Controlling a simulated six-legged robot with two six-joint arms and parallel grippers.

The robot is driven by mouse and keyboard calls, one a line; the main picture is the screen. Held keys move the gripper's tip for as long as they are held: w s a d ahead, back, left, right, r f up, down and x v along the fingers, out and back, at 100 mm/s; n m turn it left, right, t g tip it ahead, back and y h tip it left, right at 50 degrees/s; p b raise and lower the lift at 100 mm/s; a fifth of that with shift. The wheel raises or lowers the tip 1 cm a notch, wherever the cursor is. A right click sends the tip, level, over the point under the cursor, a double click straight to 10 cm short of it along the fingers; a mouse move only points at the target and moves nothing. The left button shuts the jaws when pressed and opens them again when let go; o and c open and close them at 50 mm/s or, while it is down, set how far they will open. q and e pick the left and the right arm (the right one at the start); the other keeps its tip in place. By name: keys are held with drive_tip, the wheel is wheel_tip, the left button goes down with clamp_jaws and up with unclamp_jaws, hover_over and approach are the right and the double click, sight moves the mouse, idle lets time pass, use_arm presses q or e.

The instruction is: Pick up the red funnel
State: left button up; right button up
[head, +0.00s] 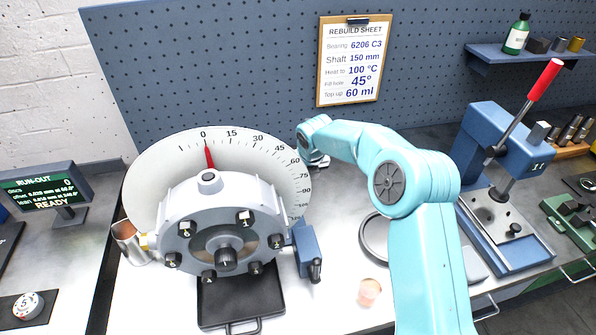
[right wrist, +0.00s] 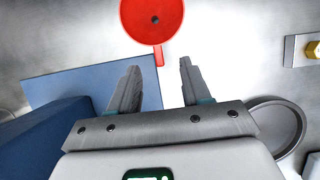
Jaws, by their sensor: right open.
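The red funnel (right wrist: 152,20) shows at the top of the right wrist view, cut off by the upper edge. It looks round, with a small dark hole and a narrow red tab reaching down. My right gripper (right wrist: 160,64) is open. The tab's lower end shows between its fingertips in the picture, and I see no grip on it. In the head view my right arm reaches toward the dial's right side, and its gripper (head: 320,161) is mostly hidden behind the arm. I do not see the funnel in the head view. My left gripper is not in view.
The rotor (head: 225,235) and its big dial (head: 150,180) stand left of my arm. A black tray (head: 240,302) lies in front. A blue press (head: 505,215) stands at right. A small pinkish cup (head: 369,291) sits on the bench, with some clear bench around it.

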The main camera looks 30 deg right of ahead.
drive_tip(key=p+x, duration=0.2)
drive_tip(key=x, duration=0.3)
drive_tip(key=shift+w+f, duration=0.3)
drive_tip(key=shift+f, duration=0.25)
drive_tip(key=shift+s, duration=0.1)
drive_tip(key=c, duration=0.6)
clamp_jaws()
